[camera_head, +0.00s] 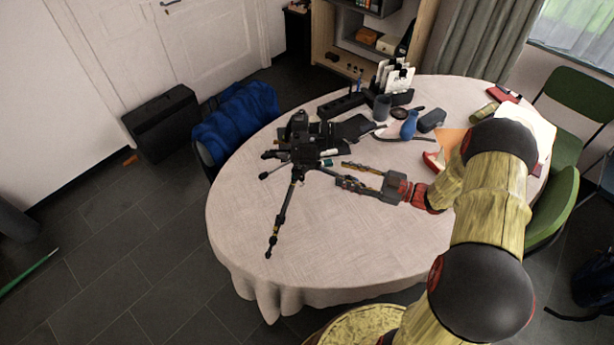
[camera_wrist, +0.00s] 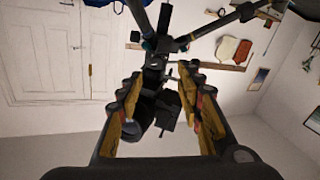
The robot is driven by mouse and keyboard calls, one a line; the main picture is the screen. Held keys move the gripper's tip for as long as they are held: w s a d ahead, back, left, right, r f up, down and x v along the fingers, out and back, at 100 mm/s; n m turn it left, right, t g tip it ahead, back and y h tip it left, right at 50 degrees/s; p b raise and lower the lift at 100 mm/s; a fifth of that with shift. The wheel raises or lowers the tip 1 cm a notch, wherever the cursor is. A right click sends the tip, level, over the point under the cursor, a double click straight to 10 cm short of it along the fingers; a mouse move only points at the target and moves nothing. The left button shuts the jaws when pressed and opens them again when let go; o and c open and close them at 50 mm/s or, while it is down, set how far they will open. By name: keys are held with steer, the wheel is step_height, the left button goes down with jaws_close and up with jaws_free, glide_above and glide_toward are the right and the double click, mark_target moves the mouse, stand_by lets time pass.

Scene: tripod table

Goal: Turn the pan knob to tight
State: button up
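A black tripod (camera_head: 282,215) stands on the round table, with a dark camera (camera_head: 299,122) on its head (camera_head: 303,150). Several short handles and knobs stick out around the head. I cannot tell for sure which is the pan knob or how tight it is. My gripper (camera_head: 340,173) is open and empty, just right of the tripod head, fingers pointing left at it. In the wrist view the tripod appears upside down, legs at the top. Its head (camera_wrist: 155,72) shows between the open fingers of my gripper (camera_wrist: 160,78), apparently beyond the tips.
The white-clothed table (camera_head: 335,240) is clear in front. Behind the tripod are a black organizer (camera_head: 341,106), a cup (camera_head: 382,108) and a blue bulb-shaped item (camera_head: 409,124). A chair with a blue jacket (camera_head: 235,122) stands at left. Green chairs (camera_head: 572,105) stand at right.

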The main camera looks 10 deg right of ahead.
steer(key=b+x, duration=0.1)
steer(key=x, duration=0.6)
steer(key=shift+w+a, duration=0.15)
steer(key=shift+w, duration=0.35)
steer(key=shift+r, duration=0.1)
steer(key=shift+c, duration=1)
jaws_close()
